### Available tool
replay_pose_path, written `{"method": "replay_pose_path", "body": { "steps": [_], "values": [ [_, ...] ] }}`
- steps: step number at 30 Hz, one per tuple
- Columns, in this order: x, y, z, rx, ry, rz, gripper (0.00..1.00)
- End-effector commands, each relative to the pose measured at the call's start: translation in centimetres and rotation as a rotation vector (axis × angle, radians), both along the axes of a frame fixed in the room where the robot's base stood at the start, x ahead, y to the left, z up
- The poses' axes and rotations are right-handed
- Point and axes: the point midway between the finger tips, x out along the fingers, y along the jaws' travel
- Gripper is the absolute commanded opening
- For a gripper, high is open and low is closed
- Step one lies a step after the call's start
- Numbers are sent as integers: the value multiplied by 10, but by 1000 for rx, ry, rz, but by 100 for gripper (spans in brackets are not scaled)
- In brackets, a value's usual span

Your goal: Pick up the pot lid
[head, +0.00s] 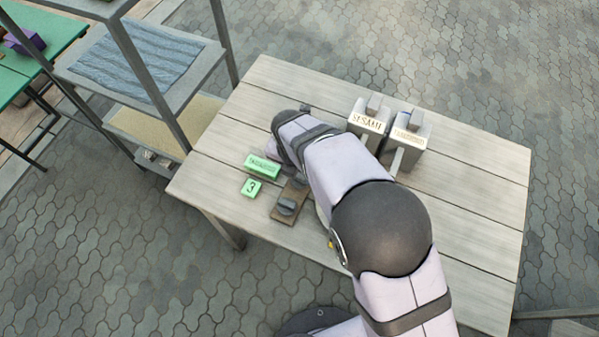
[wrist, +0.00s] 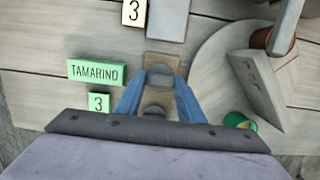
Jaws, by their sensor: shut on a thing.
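In the wrist view, the two blue fingers of my gripper (wrist: 160,88) stand either side of a grey rounded piece (wrist: 160,74). The gripper is shut on this piece, which may be the pot lid; its shape is too small to be sure. A brown board (wrist: 157,95) shows behind it, with a second dark grey lump (wrist: 154,111) lower down. In the head view, the brown board (head: 276,215) lies near the table's left front edge with a grey lump (head: 287,206) on it. My arm hides the fingers there.
A green TAMARIND sign (head: 262,166) and a green 3 sign (head: 250,187) lie left of the board. Two grey boxes (head: 368,124) (head: 410,135) stand at the back. A brown pot (wrist: 260,38) and green cup (wrist: 238,120) are at right. The table's (head: 470,205) right side is clear.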

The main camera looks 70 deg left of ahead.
Motion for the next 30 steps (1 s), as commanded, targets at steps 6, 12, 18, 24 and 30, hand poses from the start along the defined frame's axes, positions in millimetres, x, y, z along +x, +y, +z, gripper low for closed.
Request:
{"method": "replay_pose_path", "body": {
  "steps": [6,12,18,24,30],
  "values": [
    [0,1,23,5,1,0,14],
    [0,1,57,5,1,0,14],
    [0,1,85,3,0,-1,14],
    [0,0,97,1,0,0,14],
    [4,0,106,0,0,-8,14]
  ]
}}
